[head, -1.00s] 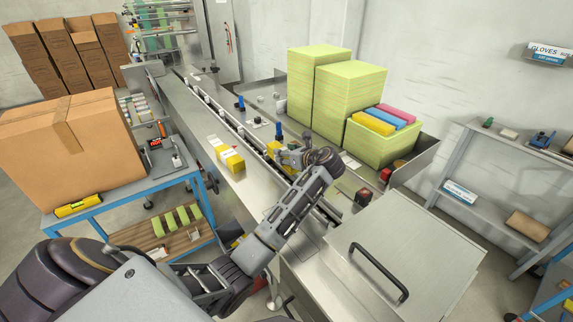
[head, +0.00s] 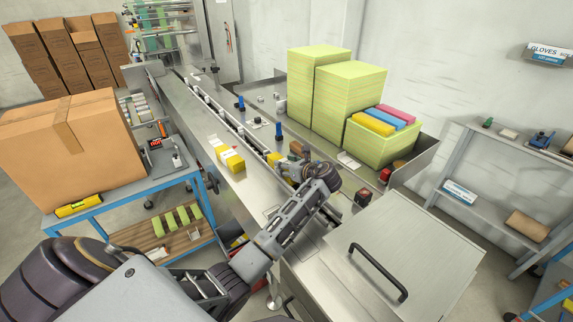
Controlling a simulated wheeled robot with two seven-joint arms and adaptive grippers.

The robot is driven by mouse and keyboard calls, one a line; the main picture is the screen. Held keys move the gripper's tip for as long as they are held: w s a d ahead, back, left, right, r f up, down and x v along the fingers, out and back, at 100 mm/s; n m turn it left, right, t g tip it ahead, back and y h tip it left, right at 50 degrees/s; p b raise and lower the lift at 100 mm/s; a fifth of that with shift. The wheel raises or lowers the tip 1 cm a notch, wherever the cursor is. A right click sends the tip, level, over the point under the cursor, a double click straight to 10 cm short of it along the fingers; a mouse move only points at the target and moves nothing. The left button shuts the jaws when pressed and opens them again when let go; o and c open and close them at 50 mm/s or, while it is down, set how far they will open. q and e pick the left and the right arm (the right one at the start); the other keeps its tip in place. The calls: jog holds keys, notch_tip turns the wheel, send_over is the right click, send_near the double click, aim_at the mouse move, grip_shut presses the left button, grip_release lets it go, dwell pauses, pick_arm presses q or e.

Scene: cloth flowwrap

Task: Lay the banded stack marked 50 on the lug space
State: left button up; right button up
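A yellow banded stack (head: 230,158) with a pale band lies on the steel deck left of the lug channel (head: 240,130). Another yellow piece (head: 274,158) shows at the channel, right beside my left gripper (head: 287,168). The wrist and gripper body cover part of it, so I cannot tell whether it is held. The fingertips are mostly hidden, and their opening cannot be made out. No mark 50 is legible on either yellow piece. My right gripper is not in view.
Tall green stacks (head: 345,98) stand behind the channel; yellow, blue and pink cloths (head: 397,117) lie on the lowest one. Blue posts (head: 278,130) rise near the channel. A steel cover with a black handle (head: 378,272) fills the front right. A carton (head: 75,150) stands at left.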

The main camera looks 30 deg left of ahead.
pick_arm(q)
jog(key=shift+f+p, duration=0.3)
jog(key=shift+f, duration=0.05)
jog(key=o, duration=1)
jog(key=shift+r, duration=0.1)
